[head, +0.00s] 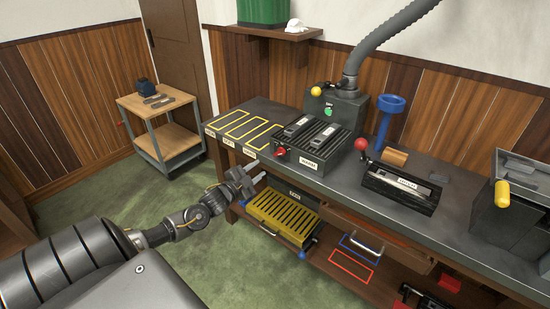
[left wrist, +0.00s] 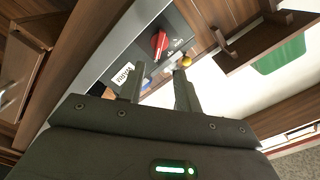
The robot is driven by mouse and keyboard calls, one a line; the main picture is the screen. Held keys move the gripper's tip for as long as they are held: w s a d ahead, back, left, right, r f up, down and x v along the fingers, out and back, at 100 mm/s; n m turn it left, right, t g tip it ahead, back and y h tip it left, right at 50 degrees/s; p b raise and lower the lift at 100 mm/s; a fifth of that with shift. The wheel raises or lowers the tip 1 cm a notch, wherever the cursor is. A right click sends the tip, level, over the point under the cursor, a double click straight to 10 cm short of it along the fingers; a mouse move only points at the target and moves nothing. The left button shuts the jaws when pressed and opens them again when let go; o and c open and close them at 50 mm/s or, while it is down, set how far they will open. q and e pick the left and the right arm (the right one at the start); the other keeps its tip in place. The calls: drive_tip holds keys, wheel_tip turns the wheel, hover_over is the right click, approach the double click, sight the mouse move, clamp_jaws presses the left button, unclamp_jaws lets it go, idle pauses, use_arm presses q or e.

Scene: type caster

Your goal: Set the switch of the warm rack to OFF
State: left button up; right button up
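The warm rack (head: 317,148) is a black ribbed unit with a white WARM label, standing on the dark bench top. Two grey bars lie on its ribs. Its red switch (head: 280,152) is on the front, left of the label; its setting is too small to read. My left gripper (head: 257,172) is in front of the bench, just below and left of the switch, apart from it. In the left wrist view, my left gripper (left wrist: 157,78) has its fingers spread with nothing between them. My right gripper is not seen.
Yellow outlined areas (head: 241,128) mark the bench left of the rack. A black box with a red-knobbed lever (head: 361,145) stands to the right. A yellow slatted rack (head: 280,216) is on the shelf below. Green floor is free at left.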

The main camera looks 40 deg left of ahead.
sight(277, 155)
use_arm(q)
drive_tip(key=w, duration=1.1)
drive_tip(key=shift+a+f, duration=0.1)
drive_tip(key=shift+s, duration=0.1)
drive_tip(key=shift+c, duration=0.4)
clamp_jaws()
